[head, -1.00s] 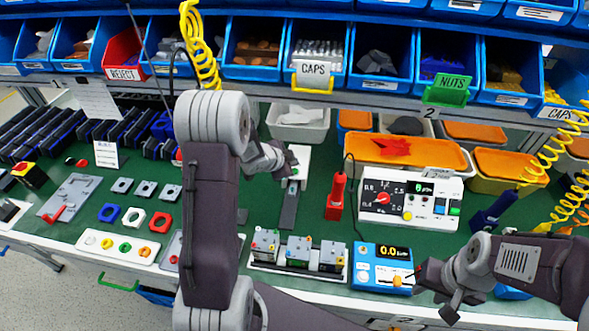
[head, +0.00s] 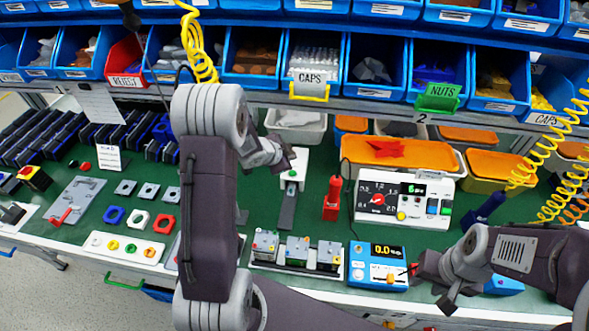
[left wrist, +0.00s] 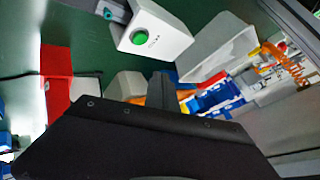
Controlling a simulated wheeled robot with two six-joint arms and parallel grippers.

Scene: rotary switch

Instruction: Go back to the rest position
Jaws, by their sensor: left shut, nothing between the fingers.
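The white instrument box (head: 403,204) with a round dial and red knob (head: 377,199) stands on the green bench, right of centre. Its small display is lit green. My left gripper (head: 291,160) is shut and empty, raised close to a white box with a green button (head: 293,181). That box shows near the top of the left wrist view (left wrist: 150,29), apart from the dark fingers (left wrist: 160,92). My right gripper (head: 446,300) hangs low at the right, beside a blue meter (head: 373,278); its finger gap is unclear.
A red upright tool (head: 333,198) stands left of the instrument box. A tray of small grey units (head: 297,269) lies along the front edge. Blue bins (head: 250,58) line the shelf behind. Yellow coiled hoses (head: 555,170) hang at the right.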

